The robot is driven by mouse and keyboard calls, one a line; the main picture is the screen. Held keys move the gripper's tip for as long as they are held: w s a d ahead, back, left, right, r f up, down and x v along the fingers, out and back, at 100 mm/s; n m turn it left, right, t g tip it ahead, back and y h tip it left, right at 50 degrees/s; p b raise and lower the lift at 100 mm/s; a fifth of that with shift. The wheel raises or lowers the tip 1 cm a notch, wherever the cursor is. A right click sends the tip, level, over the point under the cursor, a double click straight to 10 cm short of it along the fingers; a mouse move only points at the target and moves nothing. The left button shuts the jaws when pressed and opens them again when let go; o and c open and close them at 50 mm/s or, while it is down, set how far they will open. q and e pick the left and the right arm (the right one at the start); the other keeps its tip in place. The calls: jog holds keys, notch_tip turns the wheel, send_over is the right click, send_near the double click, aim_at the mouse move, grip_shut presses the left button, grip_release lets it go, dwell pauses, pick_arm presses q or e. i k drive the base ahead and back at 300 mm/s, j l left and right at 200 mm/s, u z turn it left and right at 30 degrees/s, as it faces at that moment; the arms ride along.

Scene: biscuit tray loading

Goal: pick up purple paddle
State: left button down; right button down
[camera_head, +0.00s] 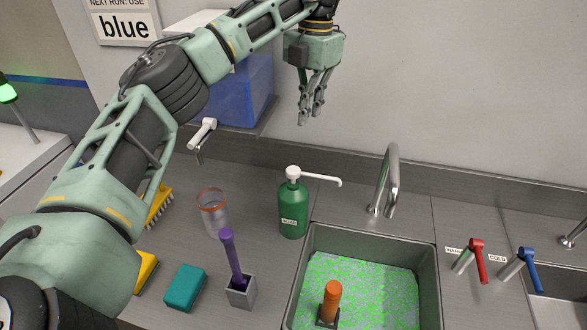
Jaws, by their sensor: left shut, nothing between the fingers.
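The purple paddle (231,254) stands nearly upright in a small grey square holder (242,293) on the counter, left of the sink. Its lower end is hidden inside the holder. My left gripper (305,119) is shut and empty. It points down in front of the back wall, high in the picture, above and to the right of the paddle and apart from it. My right gripper is not in view.
A clear cup (212,208) stands just behind the paddle. A teal sponge (185,288) lies to its left. A green pump bottle (293,210) stands behind the sink's left corner. The sink (430,275) holds green-flecked liquid and an orange-handled thing (332,300).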

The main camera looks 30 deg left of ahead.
aim_at(226, 235)
jog(key=k, duration=2)
